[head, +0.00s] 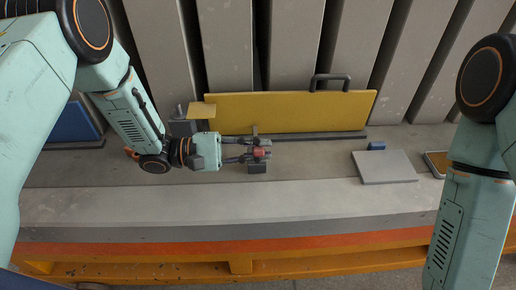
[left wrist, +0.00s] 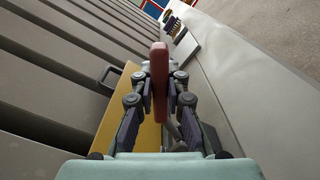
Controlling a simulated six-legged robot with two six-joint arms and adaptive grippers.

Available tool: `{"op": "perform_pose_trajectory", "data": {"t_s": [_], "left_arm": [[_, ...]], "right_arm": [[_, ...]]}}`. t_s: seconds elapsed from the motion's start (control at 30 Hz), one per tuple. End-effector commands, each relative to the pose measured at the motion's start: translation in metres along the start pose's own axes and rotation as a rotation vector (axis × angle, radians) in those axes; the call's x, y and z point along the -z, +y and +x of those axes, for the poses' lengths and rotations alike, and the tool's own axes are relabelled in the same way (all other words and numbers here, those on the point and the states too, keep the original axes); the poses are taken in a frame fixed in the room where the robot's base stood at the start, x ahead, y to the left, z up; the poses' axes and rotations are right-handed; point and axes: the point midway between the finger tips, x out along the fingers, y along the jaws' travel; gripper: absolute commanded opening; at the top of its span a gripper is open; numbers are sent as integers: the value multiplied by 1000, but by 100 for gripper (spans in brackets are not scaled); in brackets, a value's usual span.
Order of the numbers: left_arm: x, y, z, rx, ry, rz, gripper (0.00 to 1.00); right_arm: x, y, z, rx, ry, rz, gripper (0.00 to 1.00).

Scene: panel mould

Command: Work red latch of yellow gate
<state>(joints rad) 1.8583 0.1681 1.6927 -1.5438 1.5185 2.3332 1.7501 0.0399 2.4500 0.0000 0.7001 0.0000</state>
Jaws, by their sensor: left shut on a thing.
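The yellow gate (head: 300,112) is a long upright yellow panel with a dark handle on its top edge, standing at the back of the concrete ledge. It also shows in the left wrist view (left wrist: 150,142). The red latch (head: 261,152) is in front of the gate, near its left half. In the left wrist view the red latch (left wrist: 159,80) is a long red bar between the fingers. My left gripper (head: 258,151) comes in from the left and is shut on the red latch. My right arm shows at the right edge; its gripper is out of the picture.
A grey slab (head: 384,167) lies right of the gate, with a small blue block (head: 376,146) behind it. A blue panel (head: 70,125) stands at the left. Grey ribbed wall panels (head: 230,45) rise behind. The ledge front (head: 180,205) is clear.

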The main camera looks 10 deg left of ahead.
Motion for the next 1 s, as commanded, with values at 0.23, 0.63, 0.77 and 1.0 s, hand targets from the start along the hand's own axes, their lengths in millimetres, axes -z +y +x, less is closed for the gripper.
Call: {"op": "perform_pose_trajectory", "data": {"t_s": [0.23,0.63,0.77,1.0], "left_arm": [[2,3,0,-3,2,-14,0],[1,3,0,-1,2,-14,24],[1,2,0,-1,1,-15,36],[1,2,0,0,1,-17,38]], "right_arm": [[0,0,-2,0,0,0,40],[0,0,-2,0,0,0,40],[0,0,-2,0,0,0,40],[0,0,-2,0,0,0,40]]}}
